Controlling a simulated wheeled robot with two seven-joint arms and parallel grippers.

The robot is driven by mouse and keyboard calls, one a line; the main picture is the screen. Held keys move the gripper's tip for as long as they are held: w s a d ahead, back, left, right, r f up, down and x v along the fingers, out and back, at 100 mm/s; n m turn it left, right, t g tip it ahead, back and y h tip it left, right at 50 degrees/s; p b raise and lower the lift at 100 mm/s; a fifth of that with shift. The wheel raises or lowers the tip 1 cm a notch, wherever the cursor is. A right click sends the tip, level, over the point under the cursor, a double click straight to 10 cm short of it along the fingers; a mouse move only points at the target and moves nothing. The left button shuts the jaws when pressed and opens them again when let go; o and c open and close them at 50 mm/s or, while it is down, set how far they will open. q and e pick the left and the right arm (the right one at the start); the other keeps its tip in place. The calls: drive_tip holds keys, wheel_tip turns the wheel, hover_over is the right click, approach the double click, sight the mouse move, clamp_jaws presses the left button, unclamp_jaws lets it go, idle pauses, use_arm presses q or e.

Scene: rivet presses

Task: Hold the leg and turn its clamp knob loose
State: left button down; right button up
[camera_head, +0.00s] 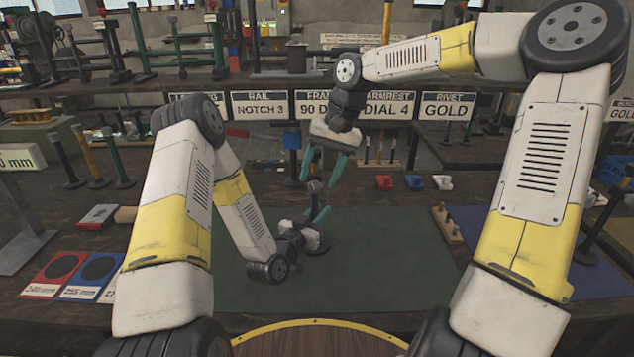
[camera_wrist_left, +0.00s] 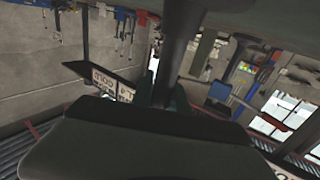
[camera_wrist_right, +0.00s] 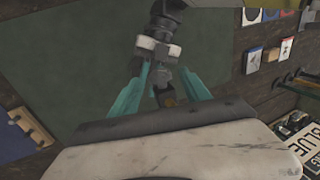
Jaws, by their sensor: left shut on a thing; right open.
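The leg (camera_head: 315,187) is a dark post standing upright at the far part of the green mat, with a round foot below. My left gripper (camera_head: 319,216) comes from the front left and is shut on the leg. In the left wrist view the leg (camera_wrist_left: 174,45) rises as a dark bar between the fingers. My right gripper (camera_head: 322,165) points down just above the leg's top, teal fingers apart. In the right wrist view a small brownish piece (camera_wrist_right: 167,100), possibly the clamp knob, shows between my right gripper's fingers (camera_wrist_right: 164,72). Contact with it cannot be told.
The green mat (camera_head: 385,270) is mostly clear. Red and blue trays (camera_head: 384,183) and a pin rack (camera_head: 376,166) stand behind it. A wooden block with pegs (camera_head: 447,224) is at its right edge. Red and blue disc cards (camera_head: 55,270) lie left. Signs (camera_head: 260,105) hang at the back.

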sight(310, 182)
drive_tip(key=shift+x, duration=1.25)
clamp_jaws()
drive_tip(key=shift+h, duration=0.3)
drive_tip(key=h, duration=0.2)
drive_tip(key=a+h, duration=0.1)
drive_tip(key=h, duration=0.7)
drive_tip(key=shift+a+f, duration=0.15)
drive_tip(key=shift+a, duration=0.05)
drive_tip(key=shift+h, duration=0.3)
